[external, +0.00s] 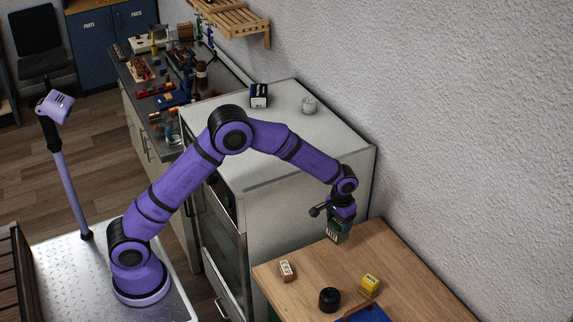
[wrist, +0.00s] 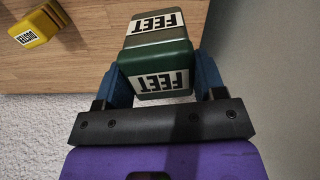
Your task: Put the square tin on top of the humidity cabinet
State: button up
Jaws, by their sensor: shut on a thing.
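The square tin (external: 337,236) is dark green with a white label. In the wrist view the tin (wrist: 160,82) shows two faces marked FEET, between two blue fingers. My gripper (external: 338,226) points down and is shut on the tin at the back of the wooden table; I cannot tell whether the tin touches the wood. The humidity cabinet (external: 270,163) is the tall pale cabinet left of the table, with a dark glazed door at its front. Its flat top is higher than the table, and part of it is hidden by my arm.
A dark labelled box (external: 259,95) and a small white jar (external: 309,105) stand on the cabinet top, with bare space nearer. The table (external: 402,252) holds a yellow box (external: 370,284), a black round container (external: 329,299) and a small pale-labelled box (external: 287,270). A wall runs along the right.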

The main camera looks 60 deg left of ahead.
notch_tip(320, 180, up, 30)
jog(key=s+a+m, duration=0.1)
jog(key=s+a, duration=0.5)
jog(key=a, duration=0.5)
jog(key=s+a+m, duration=0.1)
jog(key=s+a, duration=0.5)
jog(key=a, duration=0.5)
notch_tip(320, 180, down, 5)
jog(key=shift+w+a+f, duration=0.25)
jog(key=shift+w+f, duration=0.6)
jog(key=shift+w, duration=1.85)
jog(key=shift+w+a+f, duration=0.25)
jog(key=shift+w+f, duration=0.55)
jog(key=shift+w, duration=1.85)
jog(key=shift+w+a+f, duration=0.25)
jog(key=shift+w+f, duration=0.6)
jog(key=shift+w, duration=1.85)
jog(key=shift+f, duration=0.1)
